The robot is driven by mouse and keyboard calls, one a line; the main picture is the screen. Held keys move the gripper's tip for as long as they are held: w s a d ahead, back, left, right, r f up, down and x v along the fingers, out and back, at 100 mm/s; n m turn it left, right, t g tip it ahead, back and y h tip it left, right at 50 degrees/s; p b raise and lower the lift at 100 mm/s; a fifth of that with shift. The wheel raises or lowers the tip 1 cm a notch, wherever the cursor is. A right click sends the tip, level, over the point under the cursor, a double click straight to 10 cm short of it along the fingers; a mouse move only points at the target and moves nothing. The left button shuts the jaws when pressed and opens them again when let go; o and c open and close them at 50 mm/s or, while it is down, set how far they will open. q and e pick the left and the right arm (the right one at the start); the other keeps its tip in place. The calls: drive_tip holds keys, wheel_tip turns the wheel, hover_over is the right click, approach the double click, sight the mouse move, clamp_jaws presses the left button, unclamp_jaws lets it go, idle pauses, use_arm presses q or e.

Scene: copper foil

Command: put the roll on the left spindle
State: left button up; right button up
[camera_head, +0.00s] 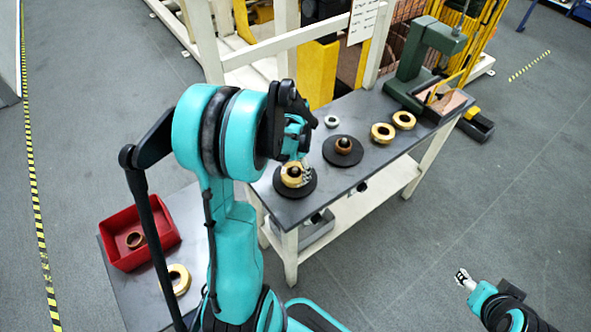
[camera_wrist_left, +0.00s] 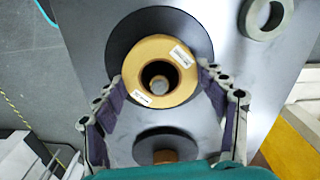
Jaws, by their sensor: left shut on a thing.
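The roll (camera_head: 289,182), a gold ring with white labels, is at the left spindle (camera_head: 294,171), over its round black base (camera_head: 307,190). In the left wrist view the spindle tip (camera_wrist_left: 158,86) shows inside the hole of the roll (camera_wrist_left: 150,48). Whether the roll rests on the base (camera_wrist_left: 120,38) I cannot tell. My left gripper (camera_head: 300,166) is shut on the roll, with its fingers (camera_wrist_left: 161,80) at either side of it. My right gripper (camera_head: 463,278) is far off at the lower right, too small to judge.
The right spindle (camera_head: 344,142) has a brown core on its black base. Two gold rolls (camera_head: 382,133) (camera_head: 404,120), a grey ring (camera_head: 331,121) and a green press (camera_head: 411,62) are on the bench. A red bin (camera_head: 119,253) and another gold roll (camera_head: 184,280) are at lower left.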

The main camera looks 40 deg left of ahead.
use_arm(q)
drive_tip(key=shift+f, duration=0.2)
drive_tip(key=o, duration=1.3)
drive_tip(key=shift+w, duration=0.1)
drive_tip(key=shift+r, duration=0.1)
